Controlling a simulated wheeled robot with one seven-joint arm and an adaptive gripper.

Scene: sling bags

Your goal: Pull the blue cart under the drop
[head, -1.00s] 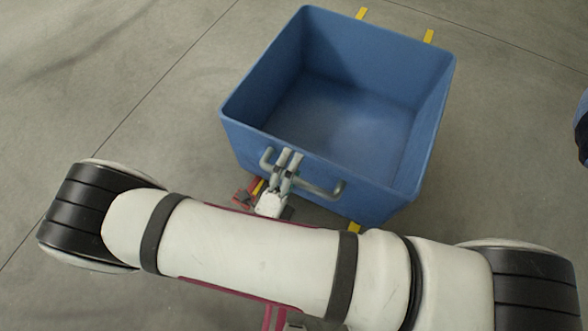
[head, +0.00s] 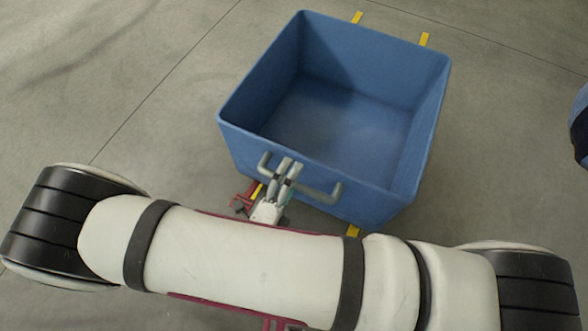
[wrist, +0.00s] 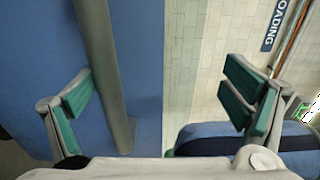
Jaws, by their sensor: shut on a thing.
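The blue cart (head: 335,190) is an open, empty square tub on the grey floor, in the upper middle of the head view. A grey bar handle (head: 318,194) is fixed to its near wall. My gripper (head: 287,170) is at the left part of this handle and shut on it. In the wrist view the handle (wrist: 98,70) runs between my fingers, closer to the left one, in front of the cart's blue wall (wrist: 145,70). The finger pads are green. No drop point can be made out in these views.
Yellow strips (head: 424,39) show at the cart's far and near sides. A dark blue object (head: 580,125) is cut off at the right edge. The wrist view shows a tiled wall (wrist: 210,50) with a LOADING sign (wrist: 273,25). Floor left of the cart is clear.

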